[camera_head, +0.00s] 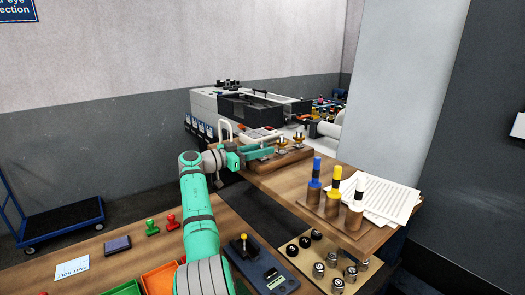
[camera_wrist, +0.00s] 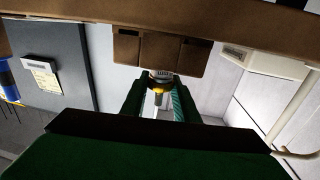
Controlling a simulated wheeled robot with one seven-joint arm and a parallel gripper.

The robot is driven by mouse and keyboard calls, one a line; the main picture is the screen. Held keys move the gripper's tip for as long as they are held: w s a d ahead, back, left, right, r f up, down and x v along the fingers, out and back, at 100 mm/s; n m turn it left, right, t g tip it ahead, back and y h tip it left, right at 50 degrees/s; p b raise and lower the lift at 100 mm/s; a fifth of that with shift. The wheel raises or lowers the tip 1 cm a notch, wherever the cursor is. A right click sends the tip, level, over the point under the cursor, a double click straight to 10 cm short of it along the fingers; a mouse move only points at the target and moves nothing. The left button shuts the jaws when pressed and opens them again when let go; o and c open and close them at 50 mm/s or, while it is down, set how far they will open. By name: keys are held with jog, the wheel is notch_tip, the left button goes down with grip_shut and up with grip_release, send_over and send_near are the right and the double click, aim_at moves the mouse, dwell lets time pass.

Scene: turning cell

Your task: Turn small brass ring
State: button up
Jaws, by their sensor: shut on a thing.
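My gripper (camera_head: 268,151) is at the end of my green arm, at the left end of a wooden rack on the far bench. In the wrist view my gripper (camera_wrist: 160,104) has its two green fingers on either side of a small brass-coloured piece (camera_wrist: 158,91), shut on it. A dark band and a pale marked face show on top of this piece, near a brown wooden block (camera_wrist: 128,47). I cannot tell whether the piece touches the block. Two brass-coloured pieces (camera_head: 282,143) (camera_head: 299,138) stand on the rack, right of my gripper. No separate ring can be made out.
A grey-white lathe-like machine (camera_head: 255,104) stands behind the rack. The near bench holds red and green stamps (camera_head: 152,228), an orange tray (camera_head: 160,280) and a gauge (camera_head: 268,275).

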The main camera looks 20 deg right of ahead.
jog(key=shift+s+m+g, duration=0.15)
jog(key=shift+m+g, duration=0.15)
jog(key=shift+g, duration=0.1)
jog(key=o, duration=1.1)
jog(key=shift+c, duration=0.2)
jog(key=s+a, duration=0.2)
jog(key=a, duration=0.8)
jog(key=shift+a, duration=0.25)
